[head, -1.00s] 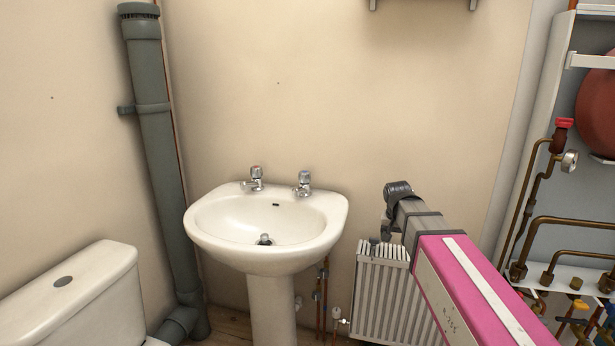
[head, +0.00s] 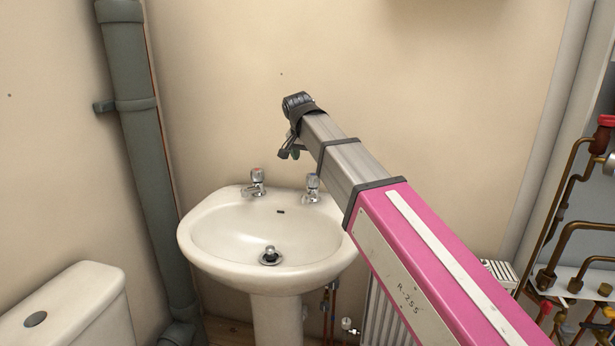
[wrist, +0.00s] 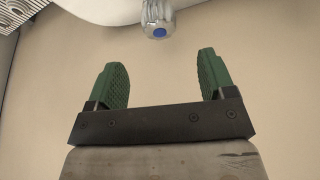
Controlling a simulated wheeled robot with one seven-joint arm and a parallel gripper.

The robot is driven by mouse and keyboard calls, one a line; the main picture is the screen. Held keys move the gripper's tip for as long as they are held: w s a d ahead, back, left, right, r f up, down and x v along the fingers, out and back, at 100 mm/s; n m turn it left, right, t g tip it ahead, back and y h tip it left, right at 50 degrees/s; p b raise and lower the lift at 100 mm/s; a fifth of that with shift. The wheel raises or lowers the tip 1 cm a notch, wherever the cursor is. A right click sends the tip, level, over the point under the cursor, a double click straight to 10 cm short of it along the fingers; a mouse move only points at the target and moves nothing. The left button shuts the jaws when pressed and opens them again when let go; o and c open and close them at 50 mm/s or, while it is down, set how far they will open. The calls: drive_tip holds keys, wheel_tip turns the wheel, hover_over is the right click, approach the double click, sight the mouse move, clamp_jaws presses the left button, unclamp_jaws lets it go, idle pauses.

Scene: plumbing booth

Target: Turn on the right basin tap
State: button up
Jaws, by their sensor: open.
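The right basin tap (head: 312,187) is chrome and stands on the right back of the white basin (head: 205,262). In the wrist view the tap (wrist: 158,18) shows a blue disc on its head, beyond the fingertips and roughly between their lines. My gripper (head: 290,152) hangs above and slightly left of the right tap in the head view, apart from it. In the wrist view my gripper (wrist: 163,70) has its green fingers spread wide with nothing between them. The left tap (head: 257,182) stands at the basin's left back.
A grey-green waste pipe (head: 140,150) runs up the wall on the left. A toilet cistern (head: 75,305) is at lower left. A radiator (head: 500,272) is partly hidden behind my arm. Copper pipework (head: 570,235) is at far right. The wall above the basin is bare.

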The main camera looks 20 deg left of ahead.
sight(312, 175)
drive_tip(key=x, duration=1)
drive_tip(key=shift+f, duration=0.15)
drive_tip(key=c, duration=0.9)
